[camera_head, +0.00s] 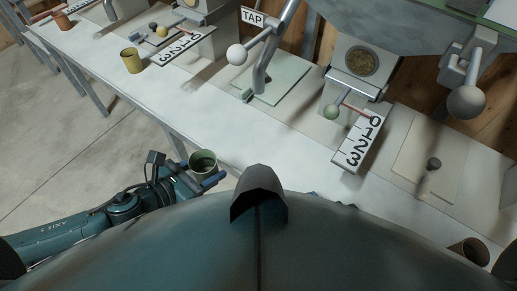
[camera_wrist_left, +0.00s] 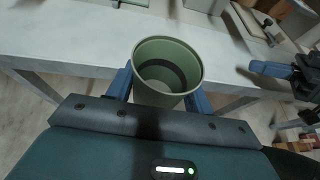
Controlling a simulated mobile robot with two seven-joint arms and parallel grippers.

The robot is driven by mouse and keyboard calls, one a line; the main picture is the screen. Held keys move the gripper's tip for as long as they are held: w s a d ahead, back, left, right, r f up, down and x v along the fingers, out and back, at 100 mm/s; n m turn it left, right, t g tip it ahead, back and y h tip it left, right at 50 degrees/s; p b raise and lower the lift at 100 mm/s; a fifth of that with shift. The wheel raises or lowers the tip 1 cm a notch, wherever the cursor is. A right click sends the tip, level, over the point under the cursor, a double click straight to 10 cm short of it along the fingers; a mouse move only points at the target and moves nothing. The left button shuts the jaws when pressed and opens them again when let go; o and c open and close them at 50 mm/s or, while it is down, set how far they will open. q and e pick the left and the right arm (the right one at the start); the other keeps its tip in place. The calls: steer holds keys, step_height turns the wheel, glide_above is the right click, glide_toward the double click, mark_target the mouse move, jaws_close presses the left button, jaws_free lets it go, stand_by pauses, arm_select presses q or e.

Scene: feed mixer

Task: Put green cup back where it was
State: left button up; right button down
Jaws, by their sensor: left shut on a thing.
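The green cup (camera_head: 203,160) is upright between the blue fingers of my left gripper (camera_head: 198,178), at the near side of the counter in the head view. In the left wrist view the cup (camera_wrist_left: 167,67) shows its open rim and a dark band inside, with one finger on each side. The left gripper is shut on it. The cup is near the counter's front edge; I cannot tell its height over the counter. A blue gripper, my right one (camera_wrist_left: 280,70), shows at the right of the left wrist view; its jaw opening is unclear.
The long pale counter (camera_head: 235,125) has free room in the middle. A yellow cup (camera_head: 131,61) stands at the left and a brown cup (camera_head: 470,251) at the lower right.

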arm_select(q)
steer(key=shift+w+d+f, duration=0.2)
steer(key=shift+w+d, duration=0.1)
steer(key=p, duration=0.2)
glide_above(259, 142)
steer(key=shift+s, duration=0.1)
arm_select(e)
steer(key=shift+r, duration=0.4)
arm_select(q)
steer(key=shift+d+f, duration=0.1)
step_height(259, 142, down, 3)
steer(key=shift+f+b, duration=0.1)
steer(key=shift+b, duration=0.6)
arm_select(e)
steer(key=shift+f, duration=0.45)
arm_select(q)
steer(key=shift+f, duration=0.15)
arm_select(e)
steer(key=shift+r, duration=0.15)
